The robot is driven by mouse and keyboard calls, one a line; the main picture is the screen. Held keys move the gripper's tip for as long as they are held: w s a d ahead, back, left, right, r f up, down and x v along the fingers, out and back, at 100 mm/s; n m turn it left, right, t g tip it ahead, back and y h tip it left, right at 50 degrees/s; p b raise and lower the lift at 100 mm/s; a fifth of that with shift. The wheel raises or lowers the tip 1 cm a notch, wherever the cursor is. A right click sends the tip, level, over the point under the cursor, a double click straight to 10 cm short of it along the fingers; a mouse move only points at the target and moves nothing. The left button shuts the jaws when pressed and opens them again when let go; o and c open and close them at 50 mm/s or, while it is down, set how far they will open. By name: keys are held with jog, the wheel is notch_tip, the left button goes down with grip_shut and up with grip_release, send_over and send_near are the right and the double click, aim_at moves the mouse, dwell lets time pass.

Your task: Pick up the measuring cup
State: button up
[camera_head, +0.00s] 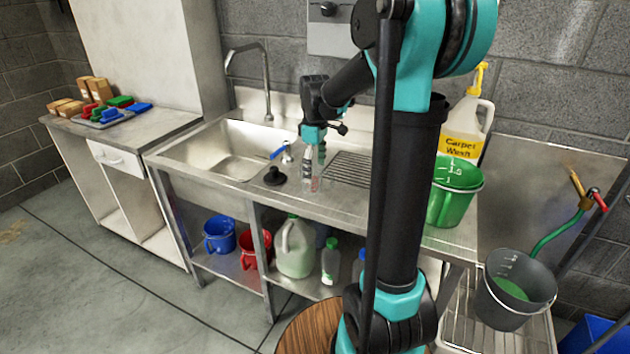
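My gripper (313,168) points down over the steel counter, just right of the sink basin. Its fingers are small in the picture, and I cannot tell how far apart they are. A small, clear, reddish item (315,185) shows right at the fingertips. It may be the measuring cup, but it is too small to be sure, and I cannot tell whether the fingers touch it. A larger green container with white measure marks (455,192) stands on the counter to the right, partly behind my arm, well apart from my gripper.
A black plunger-like stopper (274,177) and a tap (267,85) are near my gripper. A Carpet Wash jug (466,128) stands behind the green container. Blue (219,235) and red (250,248) pitchers and bottles sit on the lower shelf. A grey bucket (512,292) is at right.

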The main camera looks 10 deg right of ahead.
jog(key=c, duration=1.2)
notch_tip(320, 180, up, 20)
jog(key=shift+m, duration=0.4)
jog(key=f, duration=1.9)
jog(key=shift+d+f, duration=0.2)
jog(key=shift+f, duration=0.2)
